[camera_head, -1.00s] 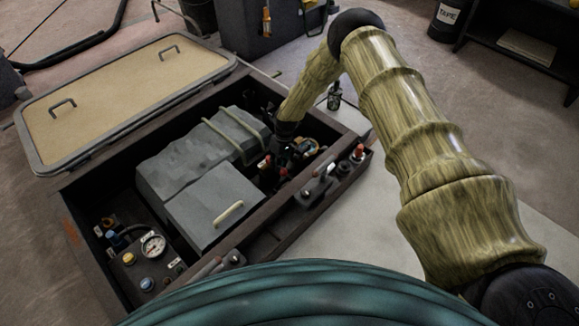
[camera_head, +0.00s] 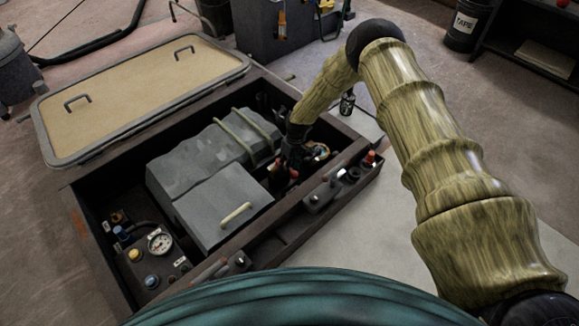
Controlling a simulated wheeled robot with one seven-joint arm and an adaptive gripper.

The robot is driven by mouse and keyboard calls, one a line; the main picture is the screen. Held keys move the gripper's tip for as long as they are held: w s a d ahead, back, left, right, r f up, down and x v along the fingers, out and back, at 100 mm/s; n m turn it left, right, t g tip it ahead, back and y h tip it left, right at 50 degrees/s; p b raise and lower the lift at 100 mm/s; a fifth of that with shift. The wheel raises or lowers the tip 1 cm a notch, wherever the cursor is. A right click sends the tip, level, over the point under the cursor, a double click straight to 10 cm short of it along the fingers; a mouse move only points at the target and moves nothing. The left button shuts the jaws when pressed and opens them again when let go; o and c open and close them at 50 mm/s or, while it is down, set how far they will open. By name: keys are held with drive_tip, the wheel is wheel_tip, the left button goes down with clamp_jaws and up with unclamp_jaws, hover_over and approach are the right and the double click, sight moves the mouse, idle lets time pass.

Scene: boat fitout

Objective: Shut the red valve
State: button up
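My gripper (camera_head: 291,156) is dark and reaches down into the right part of an open dark box, beside the grey covered block. Small red parts (camera_head: 293,173) show right by the fingertips. They may belong to the red valve, but they are too small and too covered to tell. Whether my gripper touches them cannot be told, nor whether its fingers are open or shut. Another red-topped knob (camera_head: 369,158) stands on the box's right ledge, apart from my gripper.
The dark box (camera_head: 95,240) holds a grey block (camera_head: 222,205) with a pale handle and a panel with a gauge (camera_head: 160,243). Its tan lid (camera_head: 140,95) lies open at the back left.

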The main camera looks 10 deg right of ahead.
wheel_tip(320, 180, up, 12)
drive_tip(key=w+d, duration=0.1)
drive_tip(key=d, duration=0.1)
drive_tip(key=shift+f, duration=0.15)
idle(0.4)
drive_tip(key=shift+w, duration=0.15)
